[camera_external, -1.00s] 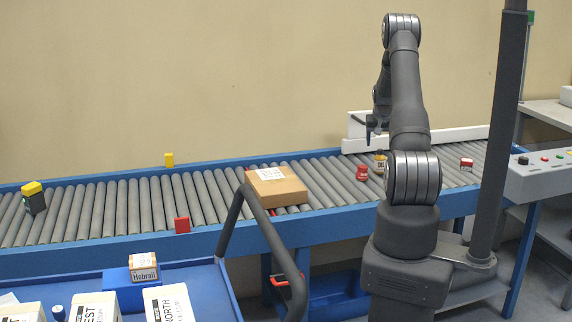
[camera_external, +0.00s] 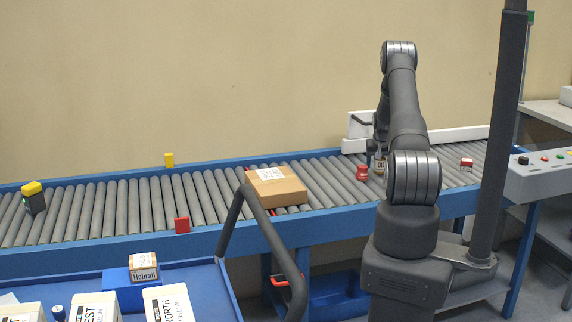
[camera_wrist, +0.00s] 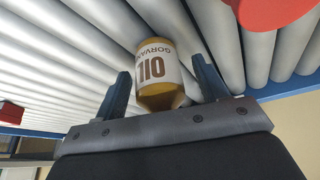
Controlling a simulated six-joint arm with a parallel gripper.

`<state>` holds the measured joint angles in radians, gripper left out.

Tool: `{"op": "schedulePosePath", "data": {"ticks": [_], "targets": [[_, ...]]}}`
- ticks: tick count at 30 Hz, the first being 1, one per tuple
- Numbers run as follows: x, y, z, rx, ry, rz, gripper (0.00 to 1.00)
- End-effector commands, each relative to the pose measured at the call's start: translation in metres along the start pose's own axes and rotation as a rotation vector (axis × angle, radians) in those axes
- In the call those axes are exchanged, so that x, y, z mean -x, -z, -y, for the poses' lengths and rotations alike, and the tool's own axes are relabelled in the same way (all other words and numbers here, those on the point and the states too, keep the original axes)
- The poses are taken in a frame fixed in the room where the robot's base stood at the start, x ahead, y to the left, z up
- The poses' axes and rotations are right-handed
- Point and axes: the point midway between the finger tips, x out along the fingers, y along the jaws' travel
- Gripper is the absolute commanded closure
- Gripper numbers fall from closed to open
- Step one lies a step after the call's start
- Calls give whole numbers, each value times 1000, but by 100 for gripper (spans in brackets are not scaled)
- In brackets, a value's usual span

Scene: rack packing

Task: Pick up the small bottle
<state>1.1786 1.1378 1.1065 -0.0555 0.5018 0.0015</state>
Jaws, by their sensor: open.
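The small bottle (camera_wrist: 160,72) is amber with a white label reading OIL and GORVA. It fills the middle of the wrist view and stands on the grey rollers. My gripper (camera_wrist: 161,75) is open, with one blue-grey finger on each side of the bottle.
A red item (camera_external: 362,173) stands close left of the bottle; it also shows in the wrist view (camera_wrist: 272,8). A small red-and-white box (camera_external: 466,163) is farther right on the roller conveyor (camera_external: 130,208). A cardboard box (camera_external: 277,190) lies left. A white rail (camera_external: 450,134) runs behind.

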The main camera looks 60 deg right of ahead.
Motion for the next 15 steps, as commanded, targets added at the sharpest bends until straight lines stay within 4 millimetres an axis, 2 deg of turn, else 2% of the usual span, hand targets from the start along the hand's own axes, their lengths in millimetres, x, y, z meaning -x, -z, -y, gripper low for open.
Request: {"op": "schedulePosePath", "data": {"ticks": [6,8,14,15], "targets": [[0,0,0,0,0,-1,33],[0,0,0,0,0,0,43],[0,0,0,0,0,0,82],[0,0,0,0,0,-1,84]]}}
